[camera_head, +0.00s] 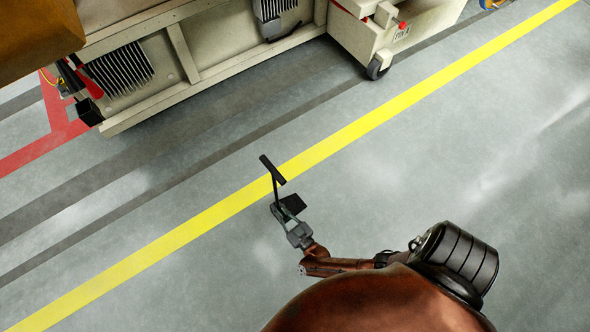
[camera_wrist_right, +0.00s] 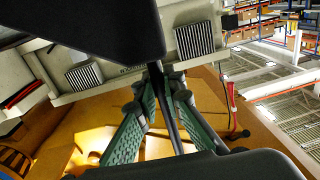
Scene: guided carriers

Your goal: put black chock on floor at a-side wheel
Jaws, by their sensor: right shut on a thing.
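My right gripper (camera_head: 281,210) is shut on the black chock (camera_head: 292,204), which is held above the floor near the yellow line. The chock has dark end pieces joined by a thin bar. In the right wrist view, the green-padded fingers (camera_wrist_right: 160,80) close around that bar (camera_wrist_right: 171,112), and a large dark part of the chock (camera_wrist_right: 105,25) blocks the upper view. A small dark caster wheel (camera_head: 376,69) stands under the carrier corner marked "PIN A", up and right of the chock and apart from it. My left gripper is not in view.
The beige carrier (camera_head: 215,50) fills the top of the head view. A yellow line (camera_head: 225,208) crosses the grey floor diagonally. Floor between line and carrier is clear. A red floor marking (camera_head: 58,125) lies at left. Shelving with boxes (camera_wrist_right: 262,20) shows in the wrist view.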

